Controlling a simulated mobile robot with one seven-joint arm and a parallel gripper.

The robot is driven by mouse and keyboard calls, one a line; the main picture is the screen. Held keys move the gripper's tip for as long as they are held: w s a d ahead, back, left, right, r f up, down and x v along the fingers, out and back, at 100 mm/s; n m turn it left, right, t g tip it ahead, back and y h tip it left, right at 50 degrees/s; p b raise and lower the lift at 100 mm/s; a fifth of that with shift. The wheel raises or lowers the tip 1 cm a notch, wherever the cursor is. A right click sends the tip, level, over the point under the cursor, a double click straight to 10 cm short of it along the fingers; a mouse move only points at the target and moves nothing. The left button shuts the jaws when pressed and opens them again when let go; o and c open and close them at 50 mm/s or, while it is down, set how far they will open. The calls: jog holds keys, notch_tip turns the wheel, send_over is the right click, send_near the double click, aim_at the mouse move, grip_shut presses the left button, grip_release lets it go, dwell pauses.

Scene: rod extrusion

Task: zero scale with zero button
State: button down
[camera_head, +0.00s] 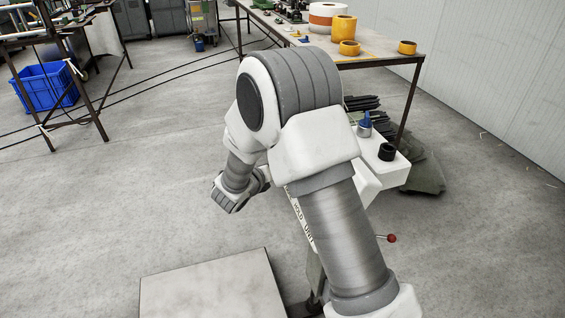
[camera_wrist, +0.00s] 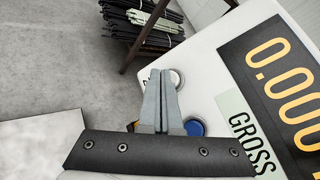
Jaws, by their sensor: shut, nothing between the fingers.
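In the wrist view, the scale's white panel (camera_wrist: 207,92) lies at a tilt below my gripper. Its black display (camera_wrist: 262,62) shows orange digits reading 0.000, cut off at the right edge. A pale label (camera_wrist: 245,130) reads GROSS. My gripper (camera_wrist: 161,73) is shut and empty, its grey fingers over the panel's left edge. A pale round button (camera_wrist: 178,78) is just right of the fingertips, partly hidden by them. A blue round button (camera_wrist: 195,127) sits lower, right of the fingers. I cannot tell whether the fingers touch the panel. In the head view, my arm hides most of this area.
In the head view, a workbench (camera_head: 375,60) with orange and white rolls stands at the back. A blue crate (camera_head: 45,87) is at the far left. A grey-white flat surface (camera_head: 215,290) is at the front. Dark rods (camera_wrist: 140,20) lie beyond the panel in the wrist view.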

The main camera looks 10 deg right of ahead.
jog(key=shift+a+r, duration=0.15)
jog(key=shift+a, duration=0.1)
jog(key=a, duration=0.1)
jog(key=a+r+p, duration=0.1)
jog(key=a, duration=0.1)
jog(key=s+a+r+p, duration=0.1)
jog(key=shift+a+r, duration=0.1)
jog(key=shift+a, duration=0.15)
dwell(0.9)
